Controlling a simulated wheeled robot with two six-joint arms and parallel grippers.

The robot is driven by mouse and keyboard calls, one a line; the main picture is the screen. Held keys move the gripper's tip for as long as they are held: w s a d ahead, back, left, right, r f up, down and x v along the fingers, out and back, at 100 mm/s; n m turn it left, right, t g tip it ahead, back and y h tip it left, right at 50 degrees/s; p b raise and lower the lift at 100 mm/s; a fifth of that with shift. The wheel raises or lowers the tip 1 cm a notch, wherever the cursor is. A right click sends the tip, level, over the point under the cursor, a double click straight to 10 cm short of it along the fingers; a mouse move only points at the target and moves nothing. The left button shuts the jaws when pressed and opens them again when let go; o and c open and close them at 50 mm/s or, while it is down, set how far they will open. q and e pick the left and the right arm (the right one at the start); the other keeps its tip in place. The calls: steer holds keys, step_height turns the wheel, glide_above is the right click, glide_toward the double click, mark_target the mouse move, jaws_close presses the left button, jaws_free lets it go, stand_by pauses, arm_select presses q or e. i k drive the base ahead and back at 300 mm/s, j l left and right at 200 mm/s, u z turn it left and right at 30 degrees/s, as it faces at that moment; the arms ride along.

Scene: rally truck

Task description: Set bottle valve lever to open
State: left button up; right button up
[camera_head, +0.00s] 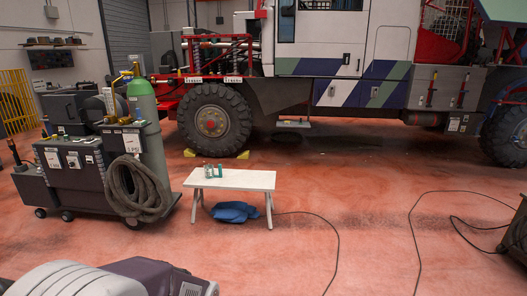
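A green gas bottle (142,104) stands upright on a dark wheeled cart at the left. Its valve (136,70) is at the top, with a small yellow part beside it. The valve lever is too small to make out, so I cannot tell its position. Neither of my grippers shows in the head view.
The dark cart (72,165) carries a coiled hose (135,190). A low white bench (230,180) stands right of it, with a blue cloth (235,212) underneath. A large truck (340,60) fills the back. Cables (415,235) lie across the red floor, which is otherwise largely clear.

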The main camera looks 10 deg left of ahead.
mark_target(131, 70)
steer(key=i+j+u, duration=0.2)
steer(key=i, duration=0.25)
steer(key=i+l+u, duration=0.15)
steer(key=i, duration=0.3)
steer(key=i+u, duration=0.2)
steer(key=i, duration=0.3)
steer(key=i+l+u, duration=0.2)
steer(key=i, duration=0.25)
steer(key=i+l+u, duration=0.2)
steer(key=i, duration=0.25)
steer(key=i+l+u, duration=0.15)
steer(key=i, duration=0.3)
steer(key=i+j+u, duration=0.2)
steer(key=i+u, duration=0.2)
steer(key=i, duration=0.85)
steer(key=i+l+u, duration=0.15)
steer(key=i+u, duration=0.3)
steer(key=i, duration=0.8)
